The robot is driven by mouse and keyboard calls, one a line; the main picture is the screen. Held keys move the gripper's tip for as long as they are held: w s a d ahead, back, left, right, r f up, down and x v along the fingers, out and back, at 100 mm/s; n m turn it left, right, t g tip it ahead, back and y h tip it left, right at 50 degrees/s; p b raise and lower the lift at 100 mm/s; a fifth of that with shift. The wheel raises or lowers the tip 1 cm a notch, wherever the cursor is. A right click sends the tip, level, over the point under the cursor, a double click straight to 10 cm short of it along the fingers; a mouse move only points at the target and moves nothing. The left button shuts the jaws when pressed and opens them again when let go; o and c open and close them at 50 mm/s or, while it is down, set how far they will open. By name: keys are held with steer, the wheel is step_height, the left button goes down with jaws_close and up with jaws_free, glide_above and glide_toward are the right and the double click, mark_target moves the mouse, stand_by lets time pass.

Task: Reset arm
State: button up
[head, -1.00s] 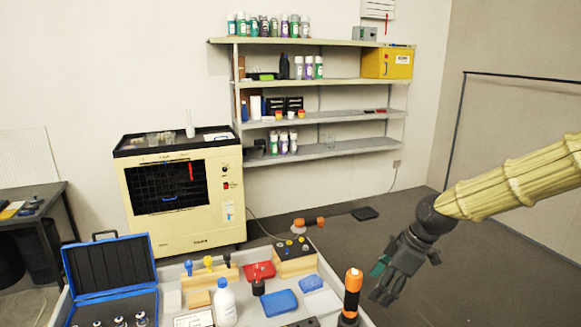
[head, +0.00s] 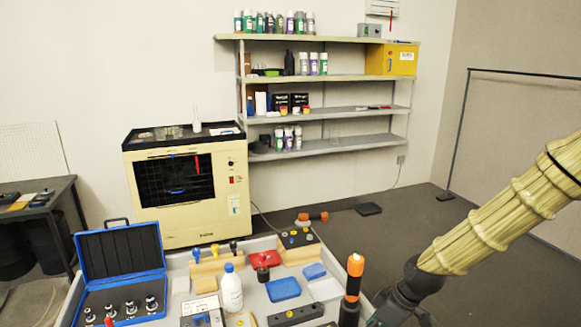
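My arm reaches in from the right edge, wrapped in a ribbed yellowish cover. My gripper (head: 384,318) is dark and sits low at the bottom edge, right of the tray's orange-and-black tool. Its fingertips are mostly cut off by the frame, and a bit of teal shows there. I cannot tell whether it is open or shut, or whether it holds anything.
A grey worktop (head: 180,272) holds an open blue case (head: 121,252), a white bottle (head: 231,290), a blue box (head: 283,289) and an upright orange-topped tool (head: 353,280) close to my gripper. A cream machine (head: 189,185) and shelves (head: 330,111) stand behind. Open floor lies right.

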steer(key=s+a+f+m+h+b, duration=0.1)
steer(key=s+f+m, duration=0.2)
steer(key=s+f, duration=0.55)
steer(key=s+f+m+b, duration=0.1)
steer(key=s+f+m, duration=0.3)
steer(key=f, duration=0.8)
steer(key=s+d+f+m+h, duration=0.1)
steer(key=s+d+f+m, duration=0.1)
steer(key=s+f, duration=0.3)
steer(key=s+d+f+m+g+h+b, duration=0.1)
steer(key=s+f, duration=0.4)
steer(key=s, duration=0.8)
steer(key=shift+d+f+m+h+b, duration=0.3)
steer(key=shift+d+f+m+h, duration=0.1)
steer(key=shift+h, duration=0.3)
steer(key=shift+s, duration=0.1)
